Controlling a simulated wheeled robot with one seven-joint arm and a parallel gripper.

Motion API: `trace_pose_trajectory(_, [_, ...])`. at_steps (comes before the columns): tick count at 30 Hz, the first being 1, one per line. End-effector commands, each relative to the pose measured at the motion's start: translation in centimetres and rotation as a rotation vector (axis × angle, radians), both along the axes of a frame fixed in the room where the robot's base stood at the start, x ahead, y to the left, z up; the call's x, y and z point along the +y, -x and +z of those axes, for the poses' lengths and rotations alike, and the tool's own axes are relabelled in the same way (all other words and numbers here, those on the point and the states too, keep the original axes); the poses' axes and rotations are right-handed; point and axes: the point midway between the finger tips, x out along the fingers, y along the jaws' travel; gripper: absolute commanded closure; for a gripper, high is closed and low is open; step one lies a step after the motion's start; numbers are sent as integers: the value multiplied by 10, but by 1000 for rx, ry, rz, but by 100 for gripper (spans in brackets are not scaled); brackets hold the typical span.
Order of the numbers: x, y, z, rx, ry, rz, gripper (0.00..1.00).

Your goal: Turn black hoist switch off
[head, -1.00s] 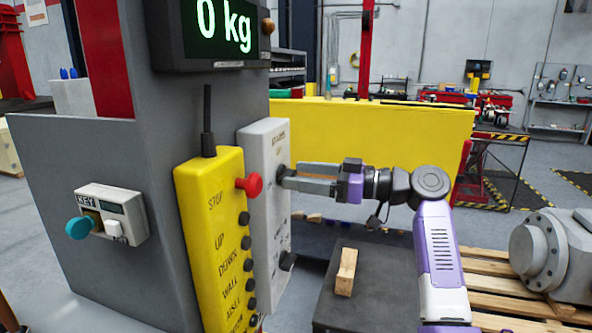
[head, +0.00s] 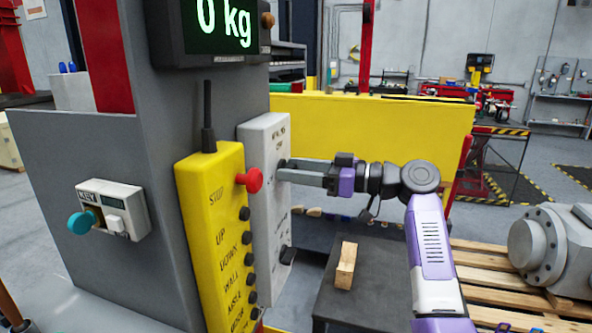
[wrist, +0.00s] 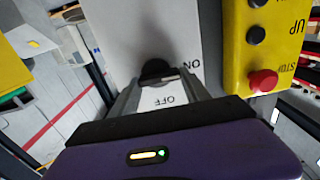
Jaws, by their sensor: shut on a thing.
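A tall light grey switch panel (head: 265,210) stands upright behind the yellow pendant box. In the wrist view, a black switch (wrist: 156,71) sits on this panel between the ON and OFF labels, which appear upside down. My gripper (head: 282,170) reaches the upper part of the panel from the right in the head view. Its fingers lie on either side of the black switch and are shut on it, at the fingertips. The switch is mostly hidden by the fingers in the head view. A second black switch (head: 287,255) shows lower on the panel.
The yellow pendant box (head: 205,215) with a red stop button (head: 250,180) and several black buttons stands close left of the panel. A key box (head: 112,210) is further left. A wooden block (head: 346,265) lies on a dark table below my arm.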

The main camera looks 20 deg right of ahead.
Motion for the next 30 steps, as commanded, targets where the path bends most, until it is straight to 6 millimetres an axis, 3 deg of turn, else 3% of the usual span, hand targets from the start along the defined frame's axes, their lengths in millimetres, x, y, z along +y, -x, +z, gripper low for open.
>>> trace_pose_trajectory(11, [0, -1, 1, 158, -115, 2, 86])
trace_pose_trajectory(30, [-3, -5, 4, 647, -470, 2, 86])
